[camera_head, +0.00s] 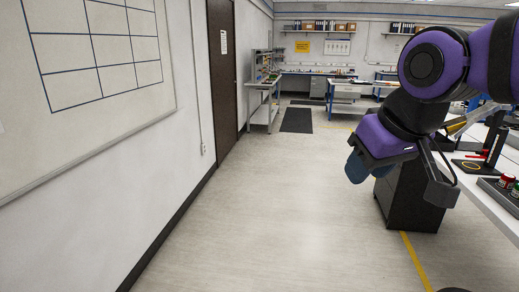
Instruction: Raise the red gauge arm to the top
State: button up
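A small red arm (483,153) shows at the right, beside a dark upright post (494,135) on the light bench. It looks low on the post, near the bench top, but it is small and its exact height is hard to tell. My gripper (366,167), with blue finger parts below a purple wrist, hangs left of the bench over the floor, well apart from the red arm. The fingers overlap in this view, so their opening is unclear. I see nothing held.
The light bench (481,194) runs along the right edge, with a dark tray (501,194) holding red and green pieces. A dark cabinet (410,203) stands below my gripper. The floor at the left and middle is clear, up to the whiteboard wall. Workbenches stand at the back.

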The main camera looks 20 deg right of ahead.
aim_at(482, 154)
jog(key=i+l+z, duration=0.1)
jog(key=i+z, duration=0.25)
jog(key=z, duration=0.15)
jog(key=i+z, duration=0.35)
jog(key=z, duration=0.15)
jog(key=i+j+z, duration=0.2)
jog(key=i+z, duration=0.25)
jog(key=i+j+z, duration=0.2)
jog(key=z, duration=0.3)
jog(key=i+j+z, duration=0.2)
jog(key=z, duration=0.2)
jog(key=i+j+z, duration=0.55)
jog(key=j+z, duration=0.25)
jog(key=i+j+z, duration=0.15)
jog(key=j+z, duration=0.25)
